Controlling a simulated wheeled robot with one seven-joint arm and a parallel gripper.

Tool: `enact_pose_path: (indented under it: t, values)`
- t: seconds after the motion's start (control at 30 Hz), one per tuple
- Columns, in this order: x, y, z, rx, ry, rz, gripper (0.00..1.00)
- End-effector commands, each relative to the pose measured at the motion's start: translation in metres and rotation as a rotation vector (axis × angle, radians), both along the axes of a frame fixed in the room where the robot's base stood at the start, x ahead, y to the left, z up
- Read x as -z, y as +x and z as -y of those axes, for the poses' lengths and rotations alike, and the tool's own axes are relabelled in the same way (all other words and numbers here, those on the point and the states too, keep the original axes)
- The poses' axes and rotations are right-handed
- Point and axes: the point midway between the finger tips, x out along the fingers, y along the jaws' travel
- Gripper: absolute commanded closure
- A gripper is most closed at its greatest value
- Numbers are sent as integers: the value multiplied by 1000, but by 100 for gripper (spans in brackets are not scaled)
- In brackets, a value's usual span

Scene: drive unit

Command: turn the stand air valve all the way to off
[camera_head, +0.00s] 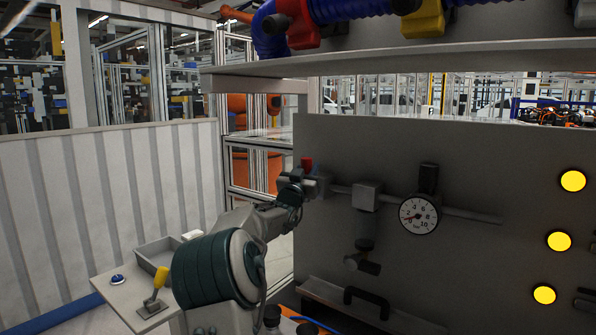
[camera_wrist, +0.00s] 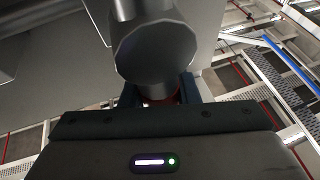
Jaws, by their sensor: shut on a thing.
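The stand air valve sits at the left end of a horizontal pipe on the grey panel, and its red handle (camera_head: 307,164) shows above my gripper. My gripper (camera_head: 296,184) is at the valve and hides part of it in the head view. In the wrist view my gripper (camera_wrist: 160,92) has its two dark fingers shut on the valve handle, with a little red showing between them. A grey round valve or pipe part (camera_wrist: 155,50) fills the space just beyond the fingers. The handle's exact angle is hard to tell.
A filter unit (camera_head: 367,197) hangs between valve and gauge. A shelf (camera_head: 420,62) overhangs above. A side table (camera_head: 120,292) with a yellow-knobbed lever (camera_head: 160,277) stands lower left.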

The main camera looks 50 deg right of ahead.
Motion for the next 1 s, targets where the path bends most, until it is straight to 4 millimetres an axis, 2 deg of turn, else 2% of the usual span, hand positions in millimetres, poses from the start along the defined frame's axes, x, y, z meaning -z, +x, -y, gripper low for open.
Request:
enact_pose_path:
  t: [0.03,0.53,0.57,0.63,1.0]
  values:
    - [-4,-1,1,2,-7,-4,100]
    - [-5,-2,2,5,-10,-20,100]
    - [-5,-2,2,5,-10,-20,69]
    - [-5,-1,2,5,-10,-21,50]
    - [0,-2,-1,4,-4,-22,50]
